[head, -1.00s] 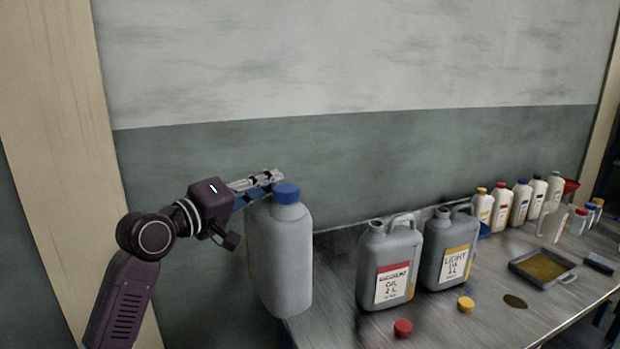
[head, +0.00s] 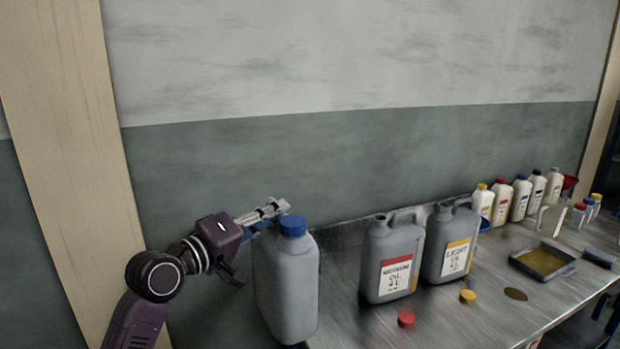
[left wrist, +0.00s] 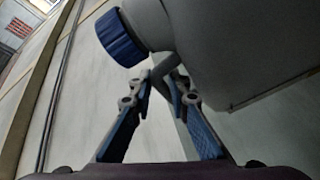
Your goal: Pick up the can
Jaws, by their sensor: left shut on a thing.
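A grey can with a blue cap (head: 287,285) is upright at the left end of the table in the head view. My left gripper (head: 270,211) is at its top, on the far side of the cap, shut on the can. In the left wrist view the can (left wrist: 235,45) fills the upper right, with its blue cap (left wrist: 120,38) at upper left. There the left gripper's fingertips (left wrist: 160,88) close around a part of the can's handle. Whether the can's base touches the table I cannot tell. My right gripper is not in view.
Two open grey cans, one with a red label (head: 391,262) and one with a yellow label (head: 449,244), stand to the right. A red cap (head: 406,319) and a yellow cap (head: 467,297) lie before them. Small bottles (head: 521,199) and a tray (head: 542,262) are farther right.

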